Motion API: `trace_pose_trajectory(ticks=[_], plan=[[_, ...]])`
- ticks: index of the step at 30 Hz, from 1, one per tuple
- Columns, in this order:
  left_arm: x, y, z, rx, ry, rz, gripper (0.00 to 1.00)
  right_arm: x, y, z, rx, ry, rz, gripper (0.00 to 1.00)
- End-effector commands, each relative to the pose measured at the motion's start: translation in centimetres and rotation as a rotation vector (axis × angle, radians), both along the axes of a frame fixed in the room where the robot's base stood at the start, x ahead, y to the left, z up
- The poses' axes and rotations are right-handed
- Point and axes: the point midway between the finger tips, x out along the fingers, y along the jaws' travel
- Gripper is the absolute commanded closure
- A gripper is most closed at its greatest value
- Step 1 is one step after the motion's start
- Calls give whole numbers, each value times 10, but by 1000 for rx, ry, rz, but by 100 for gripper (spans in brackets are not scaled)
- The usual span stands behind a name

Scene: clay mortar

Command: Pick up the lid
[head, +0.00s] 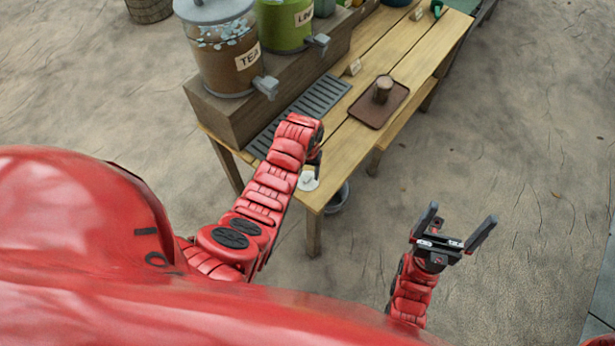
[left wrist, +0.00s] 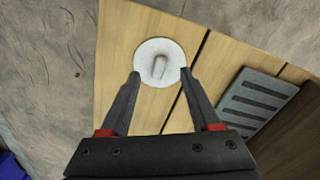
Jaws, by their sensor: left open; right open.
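The lid (head: 308,182) is a small white disc lying on the near end of the wooden table, partly hidden by my left arm in the head view. In the left wrist view the lid (left wrist: 150,52) is round with a raised knob (left wrist: 160,66) in its middle. My left gripper (left wrist: 158,76) is open above the table, its two fingertips at the lid's near left and right edges in the picture. I cannot tell if they touch it. In the head view the left gripper (head: 315,165) is mostly hidden by its arm. My right gripper (head: 459,228) is open and empty, over the ground right of the table.
On the wooden table (head: 345,140), a grey slotted drip tray (head: 318,100) lies before the tea dispenser (head: 222,50) and a green dispenser (head: 284,22). A brown tray (head: 367,113) holds a cup (head: 383,89). A bucket (head: 338,199) stands below.

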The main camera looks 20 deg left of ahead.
Motion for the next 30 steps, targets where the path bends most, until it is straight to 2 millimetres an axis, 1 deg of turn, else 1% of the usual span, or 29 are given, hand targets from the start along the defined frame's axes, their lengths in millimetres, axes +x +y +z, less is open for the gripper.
trace_pose_trajectory(ticks=[1,3,9,17,20,21,23,27,28,30], plan=[[0,0,-2,0,5,1,37,0,0,4,0,0,0,0],[1,0,-8,-1,3,2,37,0,0,6,0,0,0,0],[1,-1,-19,-1,-1,0,37,0,0,9,0,0,0,0],[1,-1,-21,-1,-2,0,37,0,0,9,0,0,0,0],[1,-1,-21,-1,-1,0,53,0,0,9,0,0,0,0],[1,-1,-21,-1,-1,0,60,0,0,9,0,0,0,0],[1,-1,-21,-1,-1,0,71,0,0,9,0,0,0,0],[1,-1,-21,-1,-1,0,96,0,0,9,0,0,0,0],[1,-1,-21,-1,-1,0,100,0,0,9,0,0,0,0],[1,-1,-21,-1,-1,0,100,0,0,9,0,0,0,0]])
